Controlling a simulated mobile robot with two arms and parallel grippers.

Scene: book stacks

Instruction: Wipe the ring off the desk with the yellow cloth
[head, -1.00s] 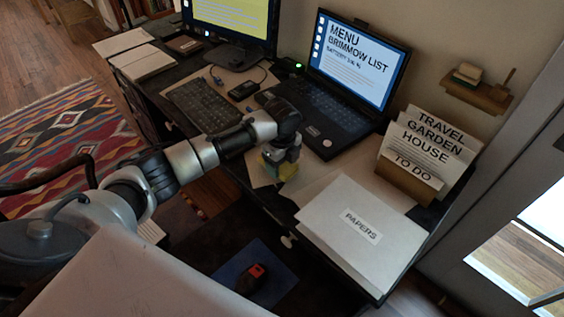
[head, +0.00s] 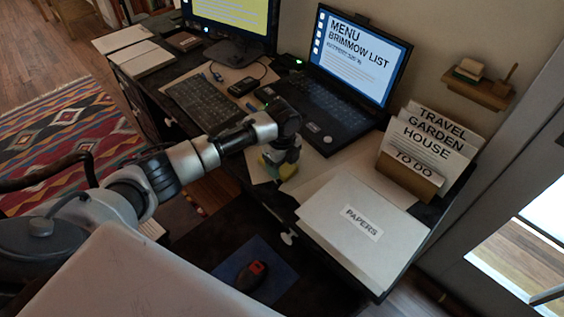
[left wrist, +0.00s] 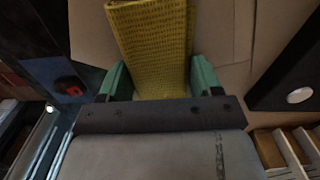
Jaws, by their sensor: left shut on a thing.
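My left gripper (head: 279,161) is over the near edge of the desk, in front of the laptop. It is shut on the yellow cloth (head: 287,171), which shows as small patches at the fingers. In the left wrist view the yellow cloth (left wrist: 152,45) is a textured, folded piece between the green fingers (left wrist: 160,78). It lies over the tan desk surface (left wrist: 222,28); I cannot tell whether it touches it. I cannot make out the ring in either view. My right gripper is not in view.
The laptop (head: 338,113) stands behind the gripper, the keyboard (head: 203,101) to its left. A PAPERS folder (head: 350,226) covers the desk's right front, with a letter holder (head: 408,176) behind it. A blue mat (head: 258,275) with a red and black object lies low in front.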

